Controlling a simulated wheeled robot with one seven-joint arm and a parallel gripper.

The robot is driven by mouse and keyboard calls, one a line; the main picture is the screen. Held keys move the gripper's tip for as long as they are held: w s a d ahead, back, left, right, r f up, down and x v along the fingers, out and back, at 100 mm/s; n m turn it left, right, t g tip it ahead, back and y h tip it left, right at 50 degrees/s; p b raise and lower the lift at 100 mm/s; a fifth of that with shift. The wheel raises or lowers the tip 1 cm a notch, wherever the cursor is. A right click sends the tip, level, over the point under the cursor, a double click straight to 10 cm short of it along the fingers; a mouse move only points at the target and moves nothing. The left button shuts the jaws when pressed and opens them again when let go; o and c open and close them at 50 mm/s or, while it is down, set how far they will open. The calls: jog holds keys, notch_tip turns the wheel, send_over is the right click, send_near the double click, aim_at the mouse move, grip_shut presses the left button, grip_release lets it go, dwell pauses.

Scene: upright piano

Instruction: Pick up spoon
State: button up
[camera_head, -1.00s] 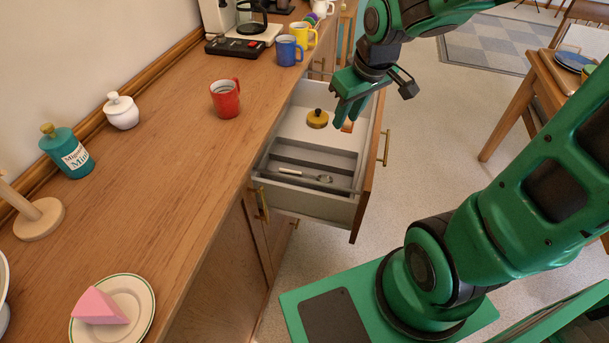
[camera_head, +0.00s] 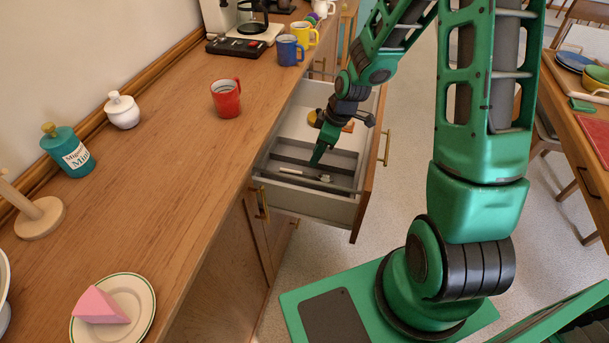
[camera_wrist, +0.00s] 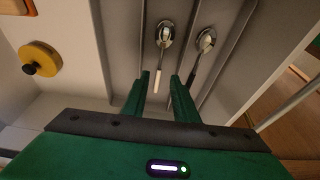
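Two spoons lie in the drawer's tray in the wrist view. One spoon (camera_wrist: 164,36) has a pale handle that runs down between my fingers. The other spoon (camera_wrist: 205,41) lies to its right, its handle partly behind the right finger. In the head view a spoon (camera_head: 297,173) lies in the front compartment. My gripper (camera_head: 317,163) is down inside the open drawer (camera_head: 333,208), close to the spoons. In the wrist view my gripper (camera_wrist: 161,76) is open, with a clear gap between the green fingers. Contact with a spoon cannot be told.
Tray dividers (camera_wrist: 142,35) run beside the spoons. A round yellow item with a dark knob (camera_wrist: 40,59) lies farther back in the drawer. The counter (camera_head: 175,160) beside the drawer holds a red mug (camera_head: 226,99) and a plate with a pink wedge (camera_head: 139,295).

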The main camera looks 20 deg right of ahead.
aim_at(308, 174)
jog(key=shift+x, duration=4.45)
jog(key=shift+w, duration=0.1)
grip_shut()
